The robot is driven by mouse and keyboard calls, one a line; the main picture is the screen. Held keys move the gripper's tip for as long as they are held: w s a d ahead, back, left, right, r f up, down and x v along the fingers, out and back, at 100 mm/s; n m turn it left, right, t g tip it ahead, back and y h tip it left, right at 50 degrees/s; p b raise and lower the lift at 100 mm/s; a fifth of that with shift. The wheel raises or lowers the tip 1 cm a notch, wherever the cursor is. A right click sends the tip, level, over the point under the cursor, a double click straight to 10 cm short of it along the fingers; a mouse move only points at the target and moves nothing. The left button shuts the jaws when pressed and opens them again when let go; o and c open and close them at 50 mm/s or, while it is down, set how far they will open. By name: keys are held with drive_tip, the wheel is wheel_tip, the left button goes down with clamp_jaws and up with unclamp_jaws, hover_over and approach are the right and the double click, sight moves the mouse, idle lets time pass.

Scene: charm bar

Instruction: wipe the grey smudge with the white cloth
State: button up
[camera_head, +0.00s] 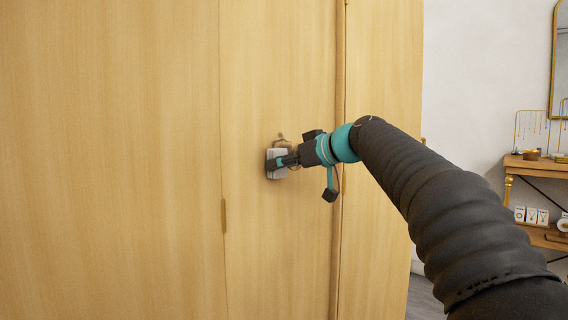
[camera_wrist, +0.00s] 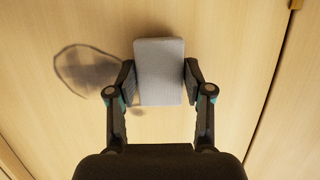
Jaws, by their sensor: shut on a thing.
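The white cloth (camera_wrist: 160,72) is a pale block-like pad in the wrist view, between the two fingers of my gripper (camera_wrist: 160,82). My gripper is shut on it. In the head view, the cloth (camera_head: 277,163) is against or very close to the wooden door, with my gripper (camera_head: 284,161) at its right. Whether it touches the wood I cannot tell. The grey smudge (camera_wrist: 84,70) is a dark-outlined patch on the wood, left of the cloth in the wrist view. In the head view, a small part of the smudge (camera_head: 280,138) shows just above the cloth.
The tall wooden doors (camera_head: 120,150) fill the left and middle of the head view, with a narrow vertical handle (camera_head: 224,215) below the cloth. A wooden shelf table (camera_head: 540,167) with small displays and a mirror (camera_head: 560,60) stands at the far right.

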drive_tip(key=shift+w+a, duration=0.3)
drive_tip(key=shift+a, duration=0.05)
idle(0.3)
drive_tip(key=w+d+r+p, duration=0.1)
drive_tip(key=w+d+p, duration=0.2)
drive_tip(key=w+d, duration=0.6)
drive_tip(key=shift+w+r+p, duration=0.35)
drive_tip(key=shift+w+r, duration=0.05)
drive_tip(key=shift+w, duration=0.85)
idle(0.9)
